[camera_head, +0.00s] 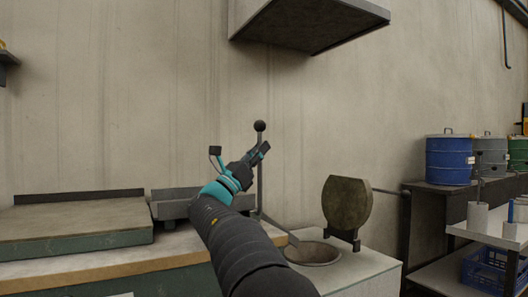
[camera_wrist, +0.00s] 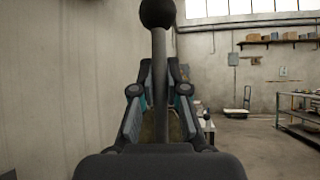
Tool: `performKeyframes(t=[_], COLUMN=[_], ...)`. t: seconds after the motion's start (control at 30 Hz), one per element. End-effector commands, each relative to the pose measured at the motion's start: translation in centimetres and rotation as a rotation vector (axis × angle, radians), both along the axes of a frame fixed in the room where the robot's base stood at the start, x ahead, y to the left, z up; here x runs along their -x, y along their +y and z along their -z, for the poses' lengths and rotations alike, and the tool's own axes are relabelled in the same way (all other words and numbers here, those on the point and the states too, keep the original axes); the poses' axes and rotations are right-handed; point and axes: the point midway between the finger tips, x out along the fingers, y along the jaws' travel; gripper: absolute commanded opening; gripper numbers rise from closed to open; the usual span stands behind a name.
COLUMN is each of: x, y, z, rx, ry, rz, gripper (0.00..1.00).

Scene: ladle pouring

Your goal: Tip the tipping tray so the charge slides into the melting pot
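The tipping tray (camera_head: 174,205) is a grey metal trough on the bench, lying about level behind my arm. An upright lever (camera_head: 260,183) with a black ball knob (camera_head: 260,126) stands at its right; the knob also shows in the wrist view (camera_wrist: 158,12). My gripper (camera_head: 262,151) is at the upper lever, just below the knob. In the wrist view the rod runs between the two fingers; whether they press on it is unclear. The melting pot (camera_head: 314,254) is a round opening right of the tray, with a chute (camera_head: 275,225) leading towards it. I cannot see the charge.
A brown round lid (camera_head: 347,203) stands raised behind the pot. A hood (camera_head: 310,25) hangs above. A flat slab (camera_head: 70,220) lies on the bench at left. Drums (camera_head: 449,160) and a shelf cart (camera_head: 490,235) with a blue crate stand at right.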

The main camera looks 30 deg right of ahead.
Motion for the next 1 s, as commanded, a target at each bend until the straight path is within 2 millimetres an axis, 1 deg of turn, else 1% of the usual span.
performKeyframes(t=[0.03,0.1,0.4,0.53,0.67,0.8,1.0], x=[0.0,0.0,0.1,0.1,0.1,0.2,0.0], y=[0.2,0.1,-0.3,-0.4,-0.4,-0.4,-0.3], z=[0.1,0.1,0.0,-0.8,-2.8,-5.4,-8.1], rx=[0.001,0.001,0.000,0.000,0.000,0.001,0.000], ry=[-0.001,-0.001,0.000,-0.001,-0.004,-0.006,-0.002], rz=[-0.001,-0.001,0.005,0.004,0.005,0.005,0.004], gripper=[0.23,0.39,0.39,0.39,0.39,0.39,0.39])
